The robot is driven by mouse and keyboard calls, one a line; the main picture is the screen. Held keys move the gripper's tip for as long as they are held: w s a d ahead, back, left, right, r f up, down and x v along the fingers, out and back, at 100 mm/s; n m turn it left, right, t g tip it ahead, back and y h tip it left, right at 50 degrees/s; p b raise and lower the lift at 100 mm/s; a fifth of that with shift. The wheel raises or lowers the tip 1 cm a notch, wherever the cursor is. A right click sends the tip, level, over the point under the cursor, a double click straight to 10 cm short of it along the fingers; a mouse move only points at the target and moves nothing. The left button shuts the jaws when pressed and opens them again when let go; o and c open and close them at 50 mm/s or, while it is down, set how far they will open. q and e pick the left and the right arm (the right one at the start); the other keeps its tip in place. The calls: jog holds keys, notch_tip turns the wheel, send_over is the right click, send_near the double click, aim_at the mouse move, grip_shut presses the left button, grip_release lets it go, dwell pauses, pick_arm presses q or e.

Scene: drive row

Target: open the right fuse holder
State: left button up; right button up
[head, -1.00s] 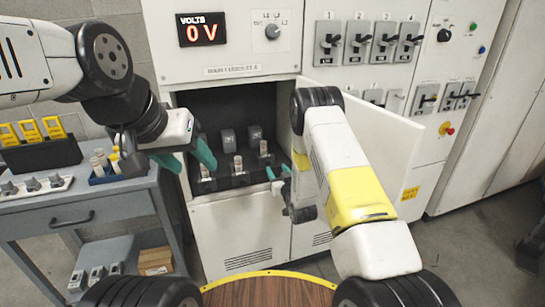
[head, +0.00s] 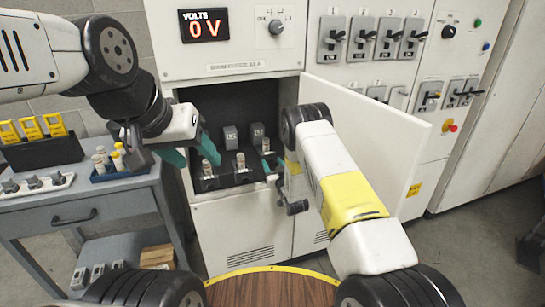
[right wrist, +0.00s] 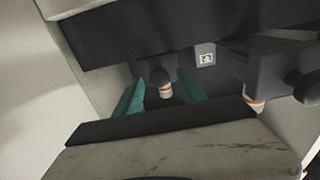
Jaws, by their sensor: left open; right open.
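The fuse holders sit in a row inside the dark open bay of the cabinet. The right fuse holder (head: 257,132) shows as a grey block, with a pale fuse (head: 266,146) in front of it. My right gripper (head: 273,163) is open just in front of it, partly hidden by my own forearm. In the right wrist view, a dark knob and a red-banded fuse (right wrist: 166,90) show between the open teal fingers, with no clear contact. The middle holder (head: 231,138) is to its left. My left gripper (head: 193,158) is open and empty at the bay's left edge.
The cabinet door (head: 370,130) stands open to the right of the bay. The volt display (head: 204,25) reads 0 V. A grey cart (head: 90,203) at left holds a blue tray (head: 122,175) of fuses and several yellow devices.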

grip_shut()
dwell(1.4)
